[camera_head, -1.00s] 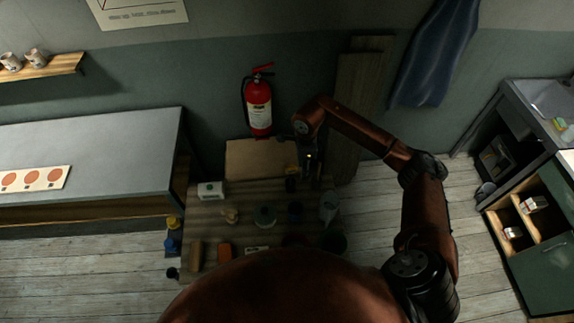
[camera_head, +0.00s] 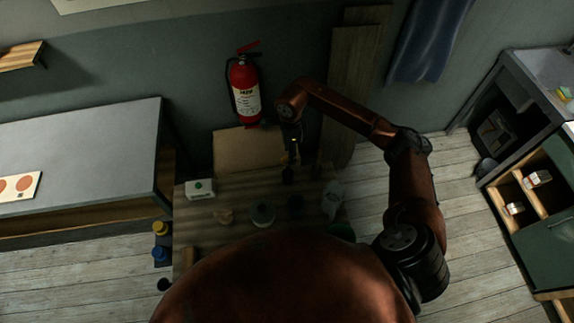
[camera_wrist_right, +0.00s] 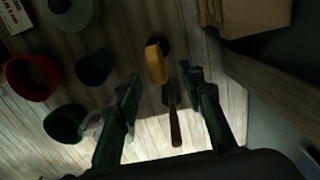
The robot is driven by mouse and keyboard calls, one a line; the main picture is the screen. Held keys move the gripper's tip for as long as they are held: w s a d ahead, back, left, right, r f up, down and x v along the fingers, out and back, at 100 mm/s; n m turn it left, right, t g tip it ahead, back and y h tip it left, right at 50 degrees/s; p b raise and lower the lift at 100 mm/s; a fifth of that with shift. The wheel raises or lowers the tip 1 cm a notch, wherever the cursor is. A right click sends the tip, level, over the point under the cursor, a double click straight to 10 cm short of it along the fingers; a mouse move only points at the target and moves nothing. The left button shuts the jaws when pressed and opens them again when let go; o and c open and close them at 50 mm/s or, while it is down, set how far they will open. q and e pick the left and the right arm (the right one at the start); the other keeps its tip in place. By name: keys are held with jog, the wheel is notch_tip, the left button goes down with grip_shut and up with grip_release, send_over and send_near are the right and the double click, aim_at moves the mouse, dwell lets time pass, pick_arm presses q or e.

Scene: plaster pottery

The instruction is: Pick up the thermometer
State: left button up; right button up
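In the right wrist view, a yellow-headed item (camera_wrist_right: 155,62) with a slim brown shaft lies between my right gripper's fingers. I cannot tell for sure whether it is the thermometer, and nothing else in view is clearly one. My right gripper (camera_wrist_right: 163,80) is open, its two dark fingers apart on either side of the item, with gaps to both. In the head view my right gripper (camera_head: 291,150) hangs over the back right of the small wooden table (camera_head: 235,187), with a bit of yellow by its tips. My left gripper is not in view.
A red bowl (camera_wrist_right: 30,79), a dark green cup (camera_wrist_right: 65,123) and a dark blue cup (camera_wrist_right: 94,67) stand beside the fingers. A cardboard box (camera_wrist_right: 250,14) is close on the other side. A fire extinguisher (camera_head: 246,88) hangs behind the table.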

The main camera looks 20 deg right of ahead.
aim_at(288, 166)
jog(key=shift+f, duration=0.6)
jog(key=shift+s+f, duration=0.15)
jog(key=shift+f, duration=0.75)
jog(key=f, duration=0.1)
jog(key=f+p, duration=0.1)
jog(key=f, duration=0.1)
jog(key=a+f+p, duration=0.1)
jog(key=f, duration=0.1)
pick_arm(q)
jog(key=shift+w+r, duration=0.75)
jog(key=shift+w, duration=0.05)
pick_arm(e)
jog(key=shift+d+f, duration=0.1)
jog(key=shift+f, duration=0.35)
grip_shut()
